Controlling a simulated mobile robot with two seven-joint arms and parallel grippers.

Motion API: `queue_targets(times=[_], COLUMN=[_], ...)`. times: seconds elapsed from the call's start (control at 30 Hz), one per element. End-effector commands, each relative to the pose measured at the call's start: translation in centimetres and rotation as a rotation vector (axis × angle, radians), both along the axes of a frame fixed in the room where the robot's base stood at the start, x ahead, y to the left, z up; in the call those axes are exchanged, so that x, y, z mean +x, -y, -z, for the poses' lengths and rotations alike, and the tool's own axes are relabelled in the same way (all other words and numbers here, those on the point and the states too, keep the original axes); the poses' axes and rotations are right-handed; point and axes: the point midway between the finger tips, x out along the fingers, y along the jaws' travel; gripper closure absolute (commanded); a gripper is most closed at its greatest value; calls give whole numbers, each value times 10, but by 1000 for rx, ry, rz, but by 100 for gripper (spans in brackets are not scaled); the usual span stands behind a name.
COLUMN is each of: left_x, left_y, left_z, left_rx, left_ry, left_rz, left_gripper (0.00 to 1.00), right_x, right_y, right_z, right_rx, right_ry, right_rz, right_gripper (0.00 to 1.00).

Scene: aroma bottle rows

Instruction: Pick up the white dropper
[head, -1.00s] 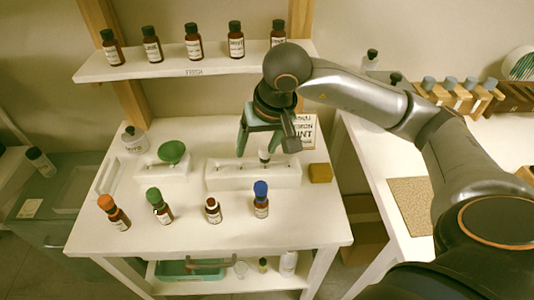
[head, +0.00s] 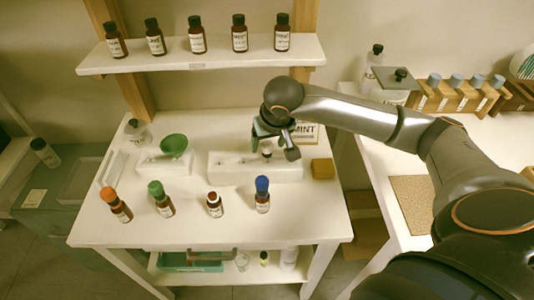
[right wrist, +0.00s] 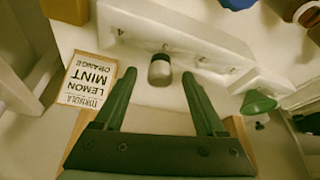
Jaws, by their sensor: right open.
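The white dropper (head: 266,149), with a pale bulb and a dark collar, stands in the long white rack (head: 225,172) on the white table. In the right wrist view the dropper (right wrist: 160,69) sits between the tips of my right gripper's two green fingers (right wrist: 159,76), with a gap on each side. My right gripper (head: 267,133) is open and empty, at the rack's back side. The dropper's lower part is hidden in the rack. My left gripper does not show.
A green funnel (head: 174,144) sits left of the rack, a yellow block (head: 322,168) right. A mint sign (head: 305,133) stands behind. A bottle shelf (head: 205,59) is above.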

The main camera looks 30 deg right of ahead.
Motion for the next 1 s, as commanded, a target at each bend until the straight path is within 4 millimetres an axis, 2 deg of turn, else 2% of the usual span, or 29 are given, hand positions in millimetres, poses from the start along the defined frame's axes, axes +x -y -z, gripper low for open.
queue_targets(times=[0.13,0.4,0.83,1.0], left_x=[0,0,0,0], left_y=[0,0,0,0], left_z=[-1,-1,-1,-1], left_rx=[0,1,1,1], left_ry=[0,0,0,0], left_rz=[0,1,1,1], left_gripper=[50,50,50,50], right_x=[6,8,8,8], right_y=[2,2,2,2], right_z=[16,18,18,18], right_rx=[0,1,1,1], right_ry=[-1,0,1,1], right_rz=[0,-1,0,0], right_gripper=[28,28,76,76])
